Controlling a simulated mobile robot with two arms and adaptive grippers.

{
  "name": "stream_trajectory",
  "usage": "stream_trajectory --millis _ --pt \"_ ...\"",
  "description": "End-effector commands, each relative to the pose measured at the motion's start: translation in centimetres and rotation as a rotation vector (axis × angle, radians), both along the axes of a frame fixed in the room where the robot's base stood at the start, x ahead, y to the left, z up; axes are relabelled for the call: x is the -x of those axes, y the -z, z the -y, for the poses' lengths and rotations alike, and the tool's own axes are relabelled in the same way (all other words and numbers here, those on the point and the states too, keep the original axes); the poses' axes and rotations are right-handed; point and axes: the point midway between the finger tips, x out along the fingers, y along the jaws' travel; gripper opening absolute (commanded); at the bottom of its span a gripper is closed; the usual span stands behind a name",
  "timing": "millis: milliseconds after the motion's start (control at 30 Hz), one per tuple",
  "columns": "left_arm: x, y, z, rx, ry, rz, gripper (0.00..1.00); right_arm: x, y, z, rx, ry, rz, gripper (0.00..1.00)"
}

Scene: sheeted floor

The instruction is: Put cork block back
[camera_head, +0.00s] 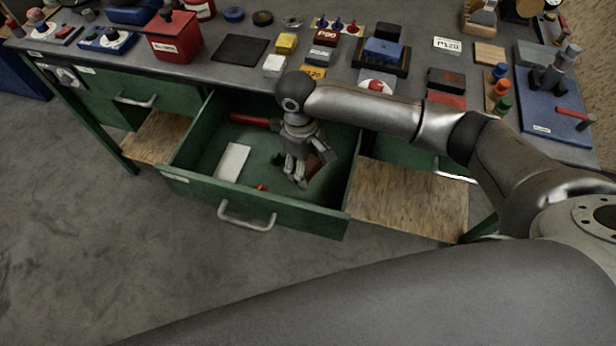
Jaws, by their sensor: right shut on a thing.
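A green drawer (190,184) is pulled open from the workbench. My right gripper (299,176) points down inside it, toward the right half. It is shut on a brown block (318,163), which looks like the cork block and is partly hidden by the fingers. I cannot tell whether the block touches the drawer floor. My left gripper is not in view.
The drawer also holds a white flat block (233,162), a red-handled tool (250,121) and a small orange-red piece (262,188). The bench top (215,80) above is crowded with blocks, a red box (174,38) and a blue-based stand (545,108). Open floor lies in front.

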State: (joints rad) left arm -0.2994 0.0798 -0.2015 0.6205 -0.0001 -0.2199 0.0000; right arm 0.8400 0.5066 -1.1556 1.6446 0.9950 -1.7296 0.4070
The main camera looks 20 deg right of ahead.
Motion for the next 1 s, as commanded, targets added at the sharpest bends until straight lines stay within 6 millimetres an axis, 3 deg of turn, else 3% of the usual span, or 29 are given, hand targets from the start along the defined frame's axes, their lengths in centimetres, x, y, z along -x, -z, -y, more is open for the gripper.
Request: stream_trajectory --millis 433,800,833,1000 --pt "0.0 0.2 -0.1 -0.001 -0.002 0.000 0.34 0.1 4.9 0.0 0.000 0.001 -0.001 0.43" --pt "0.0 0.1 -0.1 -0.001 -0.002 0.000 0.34 0.0 5.3 0.0 -0.001 0.000 0.001 0.43" --pt "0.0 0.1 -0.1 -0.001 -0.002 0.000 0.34 0.0 5.4 0.0 -0.001 0.000 0.001 0.63" --pt "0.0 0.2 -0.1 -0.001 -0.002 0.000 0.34 0.0 5.4 0.0 -0.001 0.000 0.001 0.84"
